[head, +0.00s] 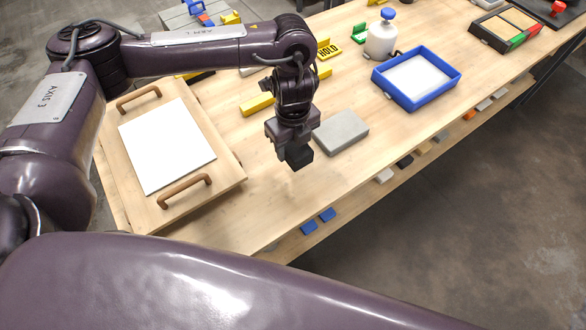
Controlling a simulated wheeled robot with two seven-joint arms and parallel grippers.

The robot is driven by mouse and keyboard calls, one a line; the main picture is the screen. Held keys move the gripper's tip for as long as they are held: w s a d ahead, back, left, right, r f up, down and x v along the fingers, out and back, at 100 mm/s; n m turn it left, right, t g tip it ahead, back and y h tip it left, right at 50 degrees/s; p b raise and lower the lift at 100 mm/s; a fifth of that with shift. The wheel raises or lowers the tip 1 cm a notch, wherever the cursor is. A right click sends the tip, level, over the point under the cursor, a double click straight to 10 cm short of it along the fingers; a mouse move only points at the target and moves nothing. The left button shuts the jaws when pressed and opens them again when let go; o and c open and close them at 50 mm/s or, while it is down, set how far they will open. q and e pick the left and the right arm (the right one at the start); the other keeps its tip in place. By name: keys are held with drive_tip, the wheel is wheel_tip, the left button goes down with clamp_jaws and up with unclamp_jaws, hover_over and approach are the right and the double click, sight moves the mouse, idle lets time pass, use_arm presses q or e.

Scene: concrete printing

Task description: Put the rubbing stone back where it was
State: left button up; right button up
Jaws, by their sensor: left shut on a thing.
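My left gripper (292,137) hangs over the wooden table (265,205), pointing down. It is shut on a small dark block (299,157), which looks like the rubbing stone. The fingertips and the block are both dark, so their border is hard to see. The block is just left of a grey rectangular slab (341,131) on the table. I cannot tell whether it touches the table. My right gripper is not in view.
A wooden tray (218,160) with two handles and a white sheet (166,146) is on the left. A blue tray (446,87) and white bottle (381,40) stand right of the slab. A yellow bar (257,104) lies behind the gripper. Table in front is clear.

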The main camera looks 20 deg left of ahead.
use_arm(q)
drive_tip(key=b, duration=0.1)
hover_over(293, 175)
wheel_tip(293, 175, down, 7)
drive_tip(key=shift+r, duration=0.2)
drive_tip(key=shift+f+b, duration=0.8)
drive_tip(key=shift+f, duration=1.2)
drive_tip(key=shift+f, duration=0.15)
drive_tip(key=o, duration=1)
